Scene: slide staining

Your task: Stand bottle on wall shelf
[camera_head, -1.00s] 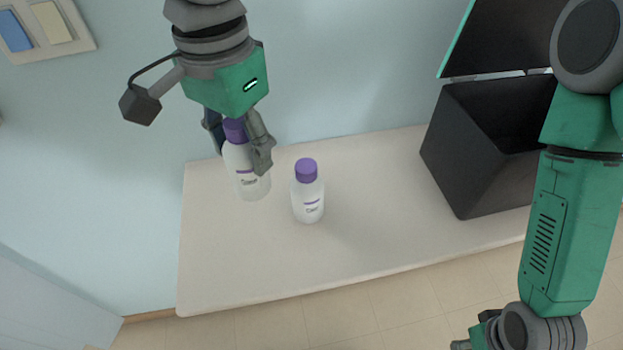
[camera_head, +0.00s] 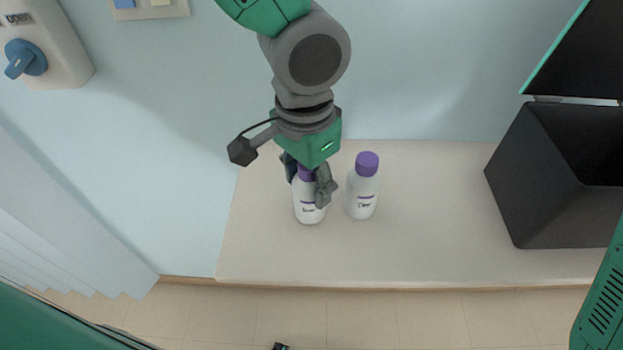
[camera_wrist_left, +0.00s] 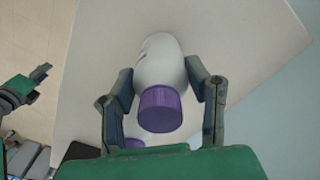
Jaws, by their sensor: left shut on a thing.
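My left gripper (camera_head: 309,185) is shut around the upper part of a white bottle with a purple cap (camera_head: 309,212). The bottle is upright over the pale shelf (camera_head: 430,225); I cannot tell whether its base touches the surface. In the left wrist view, the held bottle's purple cap (camera_wrist_left: 160,108) and white body (camera_wrist_left: 160,68) show between the two fingers. A second like bottle (camera_head: 362,192) stands upright on the shelf just to the right, apart from the held one. A dark gripper part, seemingly my right one, shows at the left of the wrist view (camera_wrist_left: 30,84); its jaw state is unclear.
A black open box (camera_head: 545,190) with a raised lid stands on the shelf at the right. The shelf between the second bottle and the box is bare. A wall unit with a blue knob (camera_head: 50,60) is at the upper left. The tiled floor (camera_head: 360,320) lies beyond the shelf's front edge.

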